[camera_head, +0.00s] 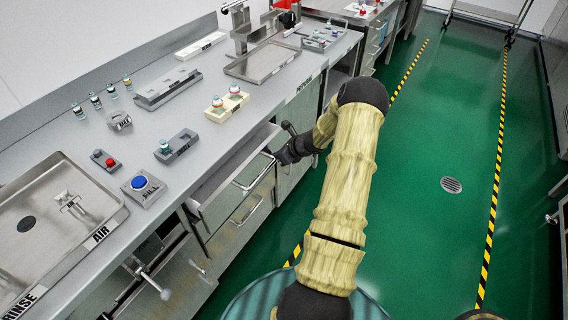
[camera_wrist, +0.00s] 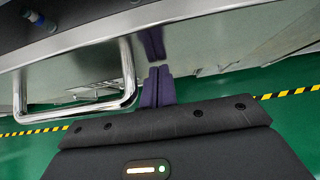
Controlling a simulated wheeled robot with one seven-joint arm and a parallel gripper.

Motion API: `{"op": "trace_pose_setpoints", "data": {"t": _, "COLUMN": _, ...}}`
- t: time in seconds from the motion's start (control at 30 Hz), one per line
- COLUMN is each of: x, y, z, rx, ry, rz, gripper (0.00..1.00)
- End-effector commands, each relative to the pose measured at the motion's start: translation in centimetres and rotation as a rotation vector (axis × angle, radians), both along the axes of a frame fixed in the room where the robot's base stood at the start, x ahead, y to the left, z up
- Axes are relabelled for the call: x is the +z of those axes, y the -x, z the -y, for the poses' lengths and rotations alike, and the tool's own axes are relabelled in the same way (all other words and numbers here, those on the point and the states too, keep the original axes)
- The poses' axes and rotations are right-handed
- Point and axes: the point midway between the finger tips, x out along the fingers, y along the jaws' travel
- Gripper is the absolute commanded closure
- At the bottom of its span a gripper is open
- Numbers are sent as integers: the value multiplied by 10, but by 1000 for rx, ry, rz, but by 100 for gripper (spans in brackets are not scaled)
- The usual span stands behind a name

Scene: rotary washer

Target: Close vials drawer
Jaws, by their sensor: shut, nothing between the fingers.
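The vials drawer (camera_head: 236,196) is a metal drawer under the counter in the head view, pulled partly out, with a bar handle (camera_head: 254,171) on its front. In the wrist view its steel front (camera_wrist: 200,40) spans the top and the handle (camera_wrist: 128,85) is at the left. My gripper (camera_wrist: 158,72) is shut and empty. Its purple fingertips are at the drawer front, to the right of the handle; I cannot tell whether they touch it. In the head view my gripper (camera_head: 272,152) is at the drawer's far end, with its tips hard to make out.
A second drawer with a handle (camera_head: 246,210) is below. The counter (camera_head: 150,130) holds a sink (camera_head: 60,215), a blue-button box (camera_head: 140,184), a grey vial rack (camera_head: 176,146) and several vials. Levers (camera_head: 150,280) stick out at the lower left. The green floor (camera_head: 440,130) to the right is clear.

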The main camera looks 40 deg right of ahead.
Motion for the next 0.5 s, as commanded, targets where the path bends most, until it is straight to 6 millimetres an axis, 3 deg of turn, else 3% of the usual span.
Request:
{"op": "trace_pose_setpoints", "data": {"t": 0.03, "x": 1, "y": -14, "z": -6, "rx": 4, "ry": 0, "rz": 3, "gripper": 100}}
{"op": "trace_pose_setpoints", "data": {"t": 0.2, "x": 1, "y": -46, "z": -16, "rx": 1, "ry": 0, "rz": 2, "gripper": 100}}
{"op": "trace_pose_setpoints", "data": {"t": 0.5, "x": 0, "y": -74, "z": -26, "rx": -1, "ry": 0, "rz": 1, "gripper": 100}}
